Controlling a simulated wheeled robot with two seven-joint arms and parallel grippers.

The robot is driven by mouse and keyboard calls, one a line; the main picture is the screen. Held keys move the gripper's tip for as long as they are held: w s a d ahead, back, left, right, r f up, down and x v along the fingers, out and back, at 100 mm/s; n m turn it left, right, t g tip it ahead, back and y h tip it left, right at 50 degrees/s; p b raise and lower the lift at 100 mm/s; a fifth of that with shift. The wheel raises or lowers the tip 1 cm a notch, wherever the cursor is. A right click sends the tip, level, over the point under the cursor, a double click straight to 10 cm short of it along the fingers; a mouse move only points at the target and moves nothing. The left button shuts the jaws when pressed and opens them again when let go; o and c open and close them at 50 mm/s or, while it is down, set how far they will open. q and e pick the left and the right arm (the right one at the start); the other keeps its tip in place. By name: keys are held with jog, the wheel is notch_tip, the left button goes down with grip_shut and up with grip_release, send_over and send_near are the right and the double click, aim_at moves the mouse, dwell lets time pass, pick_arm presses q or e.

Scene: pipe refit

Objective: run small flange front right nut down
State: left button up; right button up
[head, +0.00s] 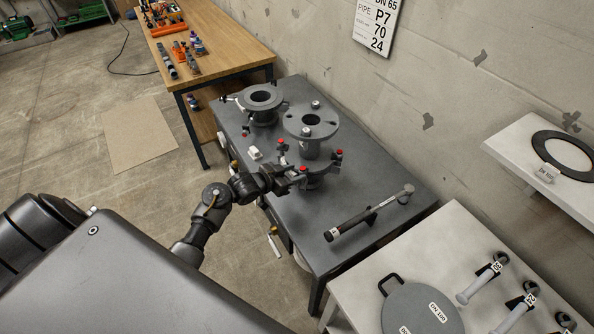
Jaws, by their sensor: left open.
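My left gripper (290,178) reaches in from the left and is open. Its fingertips are right at the front of the lower flange (322,180) of a grey pipe piece on the grey bench. A red-marked stud or nut (303,170) shows just beyond the fingertips. I cannot tell whether the fingers touch it. Another red-marked one (339,153) stands at the right of the lower flange. The broad upper flange (311,122) is above, with a bolt or nut on it. A second flanged piece (262,98) stands behind to the left. My right gripper is not in view.
A torque wrench (368,215) lies on the grey bench (390,242), right of the flange. A small white block (255,153) is near the bench's left edge. A light table (445,235) with a DN 100 disc (422,309) is at front right.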

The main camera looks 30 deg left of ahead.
pick_arm(q)
jog(key=shift+x, duration=0.9)
grip_shut()
jog(key=shift+a+m, duration=0.1)
jog(key=shift+m, duration=0.2)
